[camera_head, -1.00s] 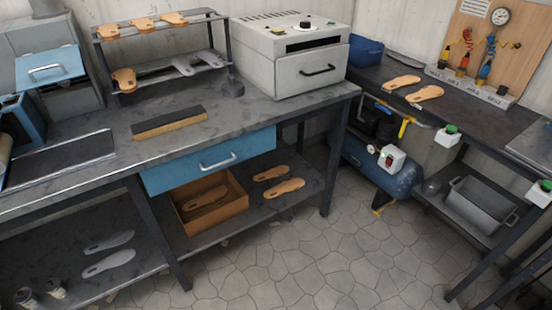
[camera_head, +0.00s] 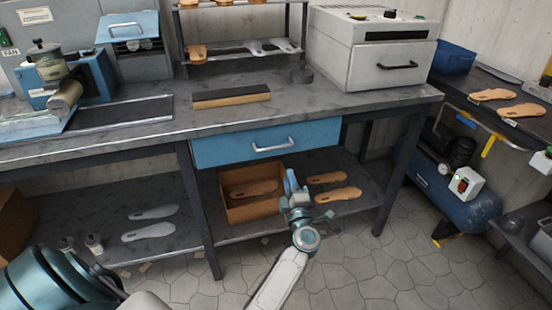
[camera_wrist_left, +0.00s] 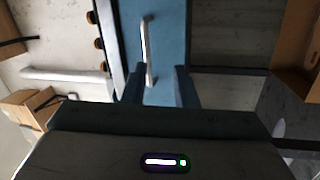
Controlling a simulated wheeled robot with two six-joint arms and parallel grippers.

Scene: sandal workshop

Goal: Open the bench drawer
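The blue bench drawer (camera_head: 225,150) is under the workbench top and looks shut, its front in line with the bench edge. Its pale bar handle (camera_head: 273,146) is on the middle of the front. In the left wrist view the drawer front (camera_wrist_left: 172,30) and handle (camera_wrist_left: 147,50) lie straight ahead, turned on their side. My left gripper (camera_head: 292,184) is below and a little right of the handle in the head view. In the left wrist view its two fingers (camera_wrist_left: 159,80) are apart with nothing held, and the handle shows ahead, between them. My right gripper is not in view.
An open cardboard box (camera_head: 240,213) with soles stands on the lower shelf below the drawer. A bench leg (camera_head: 203,220) is left of it. A grey oven (camera_head: 370,50) and a sanding block (camera_head: 231,95) are on the bench top.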

